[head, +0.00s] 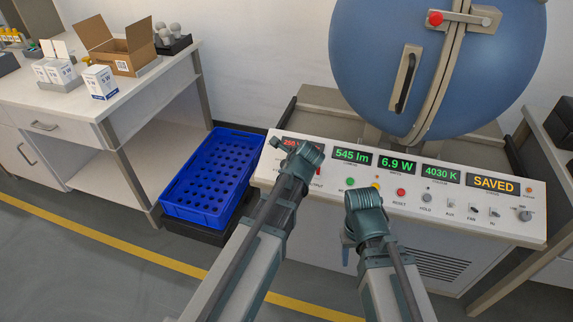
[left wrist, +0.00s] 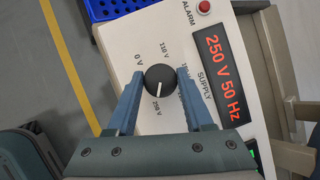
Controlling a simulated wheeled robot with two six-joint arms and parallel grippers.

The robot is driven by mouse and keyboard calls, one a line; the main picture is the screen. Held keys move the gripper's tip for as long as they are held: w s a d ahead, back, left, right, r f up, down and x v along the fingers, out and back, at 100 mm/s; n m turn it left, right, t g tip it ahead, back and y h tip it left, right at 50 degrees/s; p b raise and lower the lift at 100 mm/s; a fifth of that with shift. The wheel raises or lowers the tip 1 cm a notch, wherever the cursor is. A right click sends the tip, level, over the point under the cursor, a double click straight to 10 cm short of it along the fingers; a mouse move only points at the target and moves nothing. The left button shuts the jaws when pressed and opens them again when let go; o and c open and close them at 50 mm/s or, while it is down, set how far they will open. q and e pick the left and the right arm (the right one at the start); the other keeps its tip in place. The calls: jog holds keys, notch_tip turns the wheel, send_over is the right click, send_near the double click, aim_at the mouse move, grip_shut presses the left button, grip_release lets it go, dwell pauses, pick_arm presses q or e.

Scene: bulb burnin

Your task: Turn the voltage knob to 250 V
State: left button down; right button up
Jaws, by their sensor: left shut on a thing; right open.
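The black round voltage knob (left wrist: 160,79) sits on the white panel in the left wrist view. Its white pointer line points at the 250 V mark. My left gripper (left wrist: 160,74) has its two blue fingers on either side of the knob, shut on it. The red supply display (left wrist: 222,77) reads 250 V 50 Hz. In the head view my left gripper (head: 304,154) is over the panel's left end and hides the knob and part of that display (head: 289,143). My right gripper (head: 366,208) is open and empty, over the panel's front edge.
The panel (head: 440,212) also carries green displays (head: 352,156), an orange SAVED display (head: 493,184), buttons and switches. A large blue sphere (head: 400,60) stands behind. A blue crate (head: 190,213) is at left, below a white table (head: 60,105) with boxes.

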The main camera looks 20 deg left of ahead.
pick_arm(q)
jog(key=shift+c, duration=1.5)
grip_release()
jog(key=p+v, duration=1)
jog(key=v, duration=0.3)
jog(key=shift+s+d+r, duration=0.15)
jog(key=shift+s+r, duration=0.1)
jog(key=s+d+r+n+g+h+p, duration=0.2)
jog(key=s+n+p, duration=0.3)
jog(key=s+n, duration=0.3)
jog(key=s+d+r+n+g+h+p, duration=0.1)
jog(key=s+d+r+n+g+p, duration=0.1)
jog(key=s+d+n+g+p, duration=0.3)
jog(key=s+n, duration=0.3)
jog(key=shift+d+h, duration=0.3)
jog(key=shift+h, duration=0.1)
